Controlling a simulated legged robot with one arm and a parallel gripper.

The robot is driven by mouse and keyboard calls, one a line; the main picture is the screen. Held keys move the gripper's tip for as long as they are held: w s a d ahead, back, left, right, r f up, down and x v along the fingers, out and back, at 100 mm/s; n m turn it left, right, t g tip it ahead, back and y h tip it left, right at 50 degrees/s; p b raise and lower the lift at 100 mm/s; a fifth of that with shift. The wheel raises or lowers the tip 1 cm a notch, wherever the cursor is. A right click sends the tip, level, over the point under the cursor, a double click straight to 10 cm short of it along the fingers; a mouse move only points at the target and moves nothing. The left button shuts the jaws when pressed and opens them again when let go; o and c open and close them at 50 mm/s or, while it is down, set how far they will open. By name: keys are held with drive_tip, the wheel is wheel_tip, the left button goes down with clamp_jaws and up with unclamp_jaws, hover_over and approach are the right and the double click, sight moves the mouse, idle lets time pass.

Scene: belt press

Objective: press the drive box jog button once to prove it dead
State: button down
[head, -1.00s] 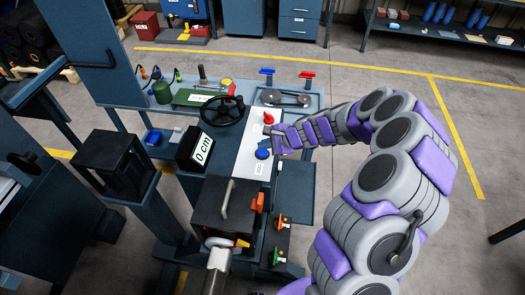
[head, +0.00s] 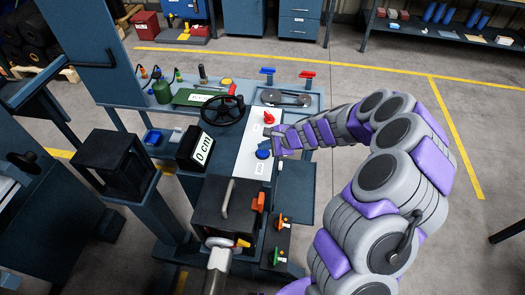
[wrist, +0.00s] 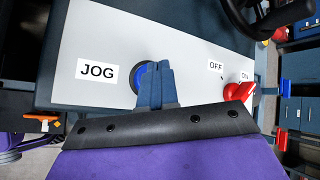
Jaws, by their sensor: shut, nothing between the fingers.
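The drive box has a white panel (head: 246,160) with a round blue jog button (head: 263,154) and a red switch knob (head: 269,118). In the wrist view the blue button (wrist: 136,78) sits beside the JOG label (wrist: 97,70), partly hidden behind my fingers. My gripper (wrist: 158,66) is shut and empty, its fingertips over the button's right part. I cannot tell if they touch it. In the head view my gripper (head: 268,141) is just above the button. The red knob (wrist: 238,91) lies to the right, by the OFF label (wrist: 216,65) and another label.
A black handwheel (head: 223,110) and a "0 cm" display (head: 201,150) stand left of the panel. A dark box with a handle (head: 228,205) and an orange lever (head: 258,201) are in front. A belt on pulleys (head: 285,97) lies behind.

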sight(265, 152)
drive_tip(key=shift+f, duration=0.5)
idle(0.8)
idle(0.4)
drive_tip(key=shift+r+p, duration=0.55)
drive_tip(key=shift+r, duration=0.4)
wheel_tip(265, 152, up, 5)
drive_tip(key=p, duration=0.4)
idle(0.6)
